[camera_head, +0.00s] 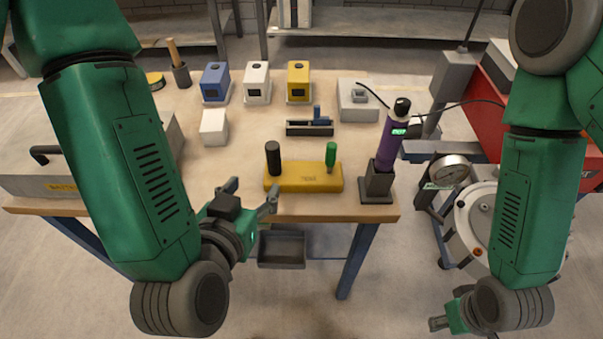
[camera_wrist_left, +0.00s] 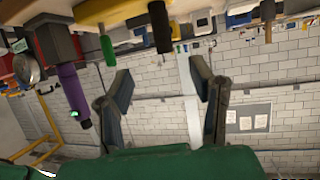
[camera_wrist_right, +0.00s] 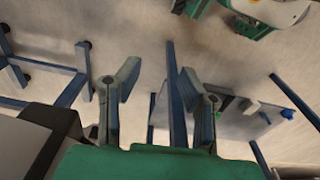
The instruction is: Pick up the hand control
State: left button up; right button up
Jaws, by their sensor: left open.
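The hand control (camera_head: 391,143) is a purple cylinder with a black top and a small green display. It stands upright in a dark holder (camera_head: 378,184) at the table's front right corner. The hand control also shows, upside down, at the left of the left wrist view (camera_wrist_left: 73,95). My left gripper (camera_head: 252,196) is open and empty at the table's front edge, well left of the hand control. Its fingers show apart in its wrist view (camera_wrist_left: 163,90). My right gripper (camera_head: 440,322) is low at the right, away from the table; its wrist view shows its fingers (camera_wrist_right: 158,78) apart and empty.
A yellow block (camera_head: 303,180) with a black and a green handle lies between my left gripper and the holder. Blue, white and yellow boxes (camera_head: 256,84) stand behind. A grey tray (camera_head: 282,250) hangs below the front edge. A round gauge (camera_head: 449,171) is at the right.

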aim_at(271, 158)
pick_arm(q)
jog(key=x, duration=0.2)
jog(key=b+x, duration=0.1)
jog(key=x, duration=0.2)
jog(key=b+x, duration=0.1)
jog(key=x, duration=0.2)
jog(key=shift+w+a+r, duration=0.1)
jog(key=shift+a, duration=0.25)
jog(key=shift+w+d, duration=0.25)
jog(key=shift+w, duration=0.15)
jog(key=x, duration=0.5)
jog(key=shift+s, duration=0.15)
grip_shut()
